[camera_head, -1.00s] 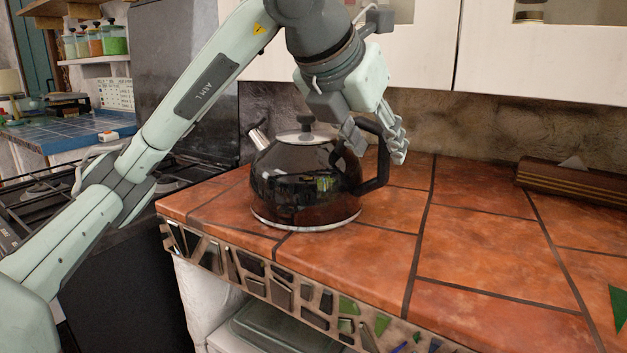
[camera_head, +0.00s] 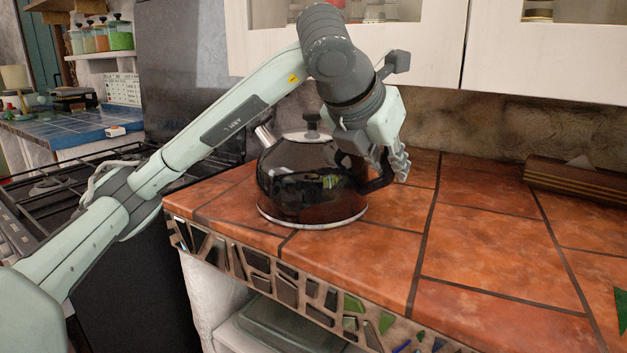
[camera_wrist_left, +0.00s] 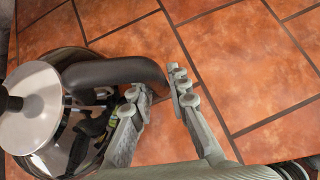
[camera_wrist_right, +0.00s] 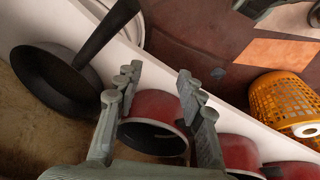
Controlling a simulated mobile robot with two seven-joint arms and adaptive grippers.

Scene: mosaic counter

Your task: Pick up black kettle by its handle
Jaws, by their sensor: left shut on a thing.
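The black kettle (camera_head: 305,182) stands upright on the tiled counter (camera_head: 480,270), with a silver lid, a black knob and a spout pointing up to the left. In the left wrist view the kettle's lid (camera_wrist_left: 32,105) and its curved black handle (camera_wrist_left: 115,72) show. My left gripper (camera_head: 391,165) reaches down over the handle at the kettle's right side. In the left wrist view its fingers (camera_wrist_left: 160,98) lie on either side of the handle's outer part, shut on it. My right gripper (camera_wrist_right: 158,95) shows only in the right wrist view, with its fingers apart and nothing between them.
A dark wooden block (camera_head: 575,182) lies at the counter's back right; the tiles between are clear. A stove (camera_head: 70,190) stands to the left. White cupboards (camera_head: 545,60) hang above. Below my right gripper are a dark pan (camera_wrist_right: 55,80), red pots (camera_wrist_right: 153,122) and a yellow basket (camera_wrist_right: 285,103).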

